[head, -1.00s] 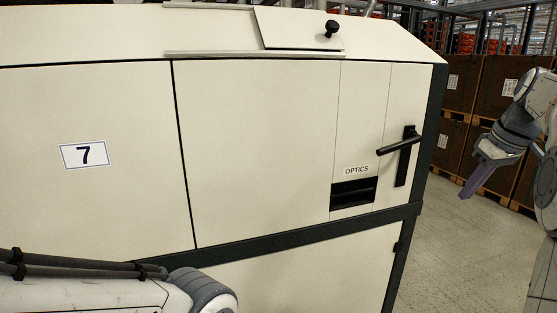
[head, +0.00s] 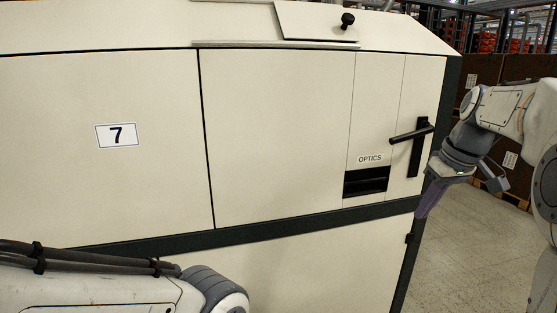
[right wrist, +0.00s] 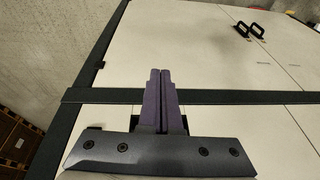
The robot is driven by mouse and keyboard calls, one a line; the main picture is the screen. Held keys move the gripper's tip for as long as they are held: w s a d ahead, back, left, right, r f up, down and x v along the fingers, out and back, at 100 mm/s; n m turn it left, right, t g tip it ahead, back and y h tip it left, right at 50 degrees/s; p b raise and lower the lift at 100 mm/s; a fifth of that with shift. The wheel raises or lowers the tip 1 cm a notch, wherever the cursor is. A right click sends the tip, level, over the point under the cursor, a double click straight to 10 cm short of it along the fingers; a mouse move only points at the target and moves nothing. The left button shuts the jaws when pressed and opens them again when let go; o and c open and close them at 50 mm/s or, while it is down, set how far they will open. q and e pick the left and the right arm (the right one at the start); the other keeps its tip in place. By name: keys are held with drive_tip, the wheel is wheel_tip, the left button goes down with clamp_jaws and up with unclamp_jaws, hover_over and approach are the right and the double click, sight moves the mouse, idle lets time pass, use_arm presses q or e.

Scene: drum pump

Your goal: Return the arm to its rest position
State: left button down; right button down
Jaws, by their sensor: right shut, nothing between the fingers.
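My right gripper (head: 424,208) hangs at the right of the head view, fingers pointing down, in front of the cabinet's right edge as seen from the head. In the right wrist view its two purple fingers (right wrist: 160,72) are together with nothing between them. The white cabinet (head: 275,140) with dark trim lies beyond them and appears apart from the fingers. My left arm (head: 110,288) crosses the lower left of the head view. Its gripper is outside both views.
The cabinet has a black lever handle (head: 411,134), a dark slot (head: 366,182) under the OPTICS label (head: 370,158), a number 7 sign (head: 116,135) and a knob (head: 347,19) on top. Brown crates (head: 510,72) stand behind. Concrete floor (head: 465,245) is clear at the right.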

drive_tip(key=s+a+f+n+g+b, duration=0.15)
drive_tip(key=s+a+f, duration=0.3)
drive_tip(key=a, duration=0.55)
drive_tip(key=s+a+f+n+b, duration=0.1)
drive_tip(key=s+a+f+b, duration=0.1)
drive_tip(key=s+a+f, duration=0.5)
drive_tip(key=s+a+f+n+b, duration=0.1)
drive_tip(key=s+a+f, duration=0.3)
drive_tip(key=s+f, duration=0.2)
drive_tip(key=s+a+f+n+g+b, duration=0.1)
drive_tip(key=s+a+f, duration=0.4)
drive_tip(key=s, duration=0.5)
drive_tip(key=shift+f+b, duration=0.65)
drive_tip(key=shift+b, duration=0.05)
drive_tip(key=shift+g, duration=0.25)
